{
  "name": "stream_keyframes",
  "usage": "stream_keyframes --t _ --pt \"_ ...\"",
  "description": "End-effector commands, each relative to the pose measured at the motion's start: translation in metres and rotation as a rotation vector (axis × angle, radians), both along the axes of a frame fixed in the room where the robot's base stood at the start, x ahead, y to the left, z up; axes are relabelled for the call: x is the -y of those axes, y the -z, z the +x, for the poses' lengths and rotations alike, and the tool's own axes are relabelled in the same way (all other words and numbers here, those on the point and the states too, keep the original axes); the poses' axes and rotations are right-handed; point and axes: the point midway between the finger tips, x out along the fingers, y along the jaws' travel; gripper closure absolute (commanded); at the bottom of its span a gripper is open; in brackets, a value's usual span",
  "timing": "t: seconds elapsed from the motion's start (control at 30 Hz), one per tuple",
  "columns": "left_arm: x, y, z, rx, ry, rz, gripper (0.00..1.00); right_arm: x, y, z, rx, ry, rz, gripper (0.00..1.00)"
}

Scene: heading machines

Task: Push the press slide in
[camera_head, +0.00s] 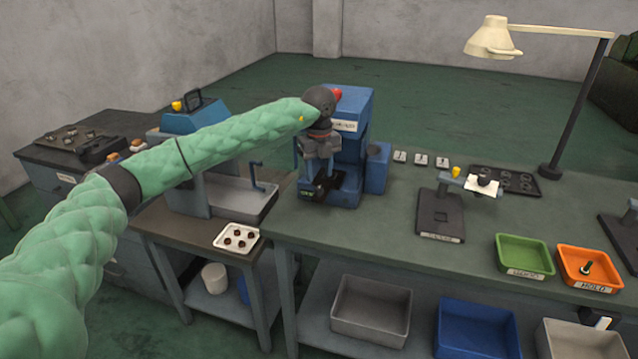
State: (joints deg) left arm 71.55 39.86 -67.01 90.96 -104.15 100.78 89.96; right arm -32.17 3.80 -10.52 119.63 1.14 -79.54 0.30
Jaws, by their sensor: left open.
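The blue press (352,110) stands on the left part of the green-topped bench, with a red part on top and a white label. The dark press slide (322,188) sticks out low at its front. My left arm reaches across from the left, and my left gripper (320,166) hangs in front of the press, just above the slide. The gripper is open with nothing seen between its fingers. It hides part of the press front; I cannot tell whether it touches the slide. My right gripper is not in view.
A small stand (440,212), green tray (524,255), orange tray (588,267) holding a bolt, dark holed tray (505,180) and lamp (492,40) are to the right. A blue-topped machine (195,116) and white holed tray (237,239) are left. The bench front before the press is clear.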

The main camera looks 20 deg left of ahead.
Motion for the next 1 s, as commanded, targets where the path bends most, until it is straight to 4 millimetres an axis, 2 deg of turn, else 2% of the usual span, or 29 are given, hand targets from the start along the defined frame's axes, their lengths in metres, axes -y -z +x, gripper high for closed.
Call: stream_keyframes --t 0.1,0.3,0.73,0.87,1.0 --pt "0.0 -0.013 0.0 0.001 0.0 -0.001 0.55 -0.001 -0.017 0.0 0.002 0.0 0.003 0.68" --pt "0.0 -0.026 0.0 -0.001 0.0 0.001 0.55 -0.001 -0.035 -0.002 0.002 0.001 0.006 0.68" --pt "0.003 -0.028 -0.001 -0.007 0.005 -0.008 0.57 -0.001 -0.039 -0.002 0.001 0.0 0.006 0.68" --pt "0.03 -0.022 -0.014 -0.062 0.047 -0.086 0.57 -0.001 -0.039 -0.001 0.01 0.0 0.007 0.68" --pt "0.088 -0.014 -0.049 -0.198 0.137 -0.278 0.57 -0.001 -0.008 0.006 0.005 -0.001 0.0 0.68"
